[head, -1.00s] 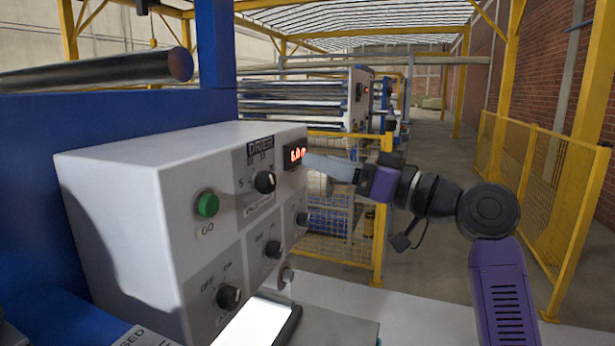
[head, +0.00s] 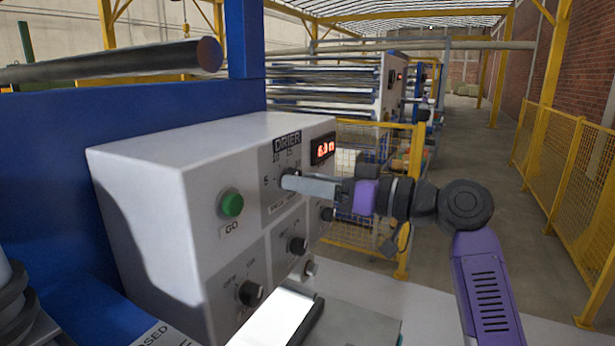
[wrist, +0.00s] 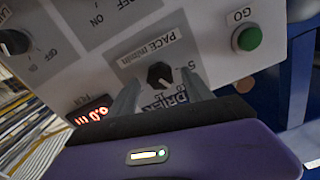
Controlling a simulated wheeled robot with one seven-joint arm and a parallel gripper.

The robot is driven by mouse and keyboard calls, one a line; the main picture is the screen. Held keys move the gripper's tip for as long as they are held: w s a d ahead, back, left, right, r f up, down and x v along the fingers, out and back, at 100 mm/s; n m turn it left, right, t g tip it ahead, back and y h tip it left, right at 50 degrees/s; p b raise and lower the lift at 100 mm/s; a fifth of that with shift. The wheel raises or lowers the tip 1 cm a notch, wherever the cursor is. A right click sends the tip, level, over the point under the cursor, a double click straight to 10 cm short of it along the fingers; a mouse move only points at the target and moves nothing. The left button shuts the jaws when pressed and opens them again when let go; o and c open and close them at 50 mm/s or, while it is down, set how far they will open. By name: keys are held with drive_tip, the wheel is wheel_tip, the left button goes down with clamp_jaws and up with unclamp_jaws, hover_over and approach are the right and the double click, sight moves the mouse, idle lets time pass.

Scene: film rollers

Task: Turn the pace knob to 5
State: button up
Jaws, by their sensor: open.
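In the head view the pace knob (head: 287,175) is partly covered by my fingers. My gripper (wrist: 161,84) is open, one finger on each side of the knob in the wrist view. I cannot tell whether the fingertips touch it. In the head view my gripper (head: 291,183) reaches in from the right. The scale shows 5, 10 and 15; the knob's pointer is too small to read.
A green GO button (head: 231,204) sits left of the knob. Other black knobs, such as one below (head: 297,245) and an on-off knob (head: 251,293), are close by on the same face. A yellow fence (head: 405,200) stands behind my arm.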

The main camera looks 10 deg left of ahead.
drive_tip(key=shift+a, duration=0.15)
clamp_jaws()
drive_tip(key=shift+f+n+b, duration=0.15)
drive_tip(key=shift+n+b, duration=0.15)
drive_tip(key=shift+b, duration=0.3)
drive_tip(key=shift+n+b, duration=4.7)
drive_tip(key=shift+b, duration=1.7)
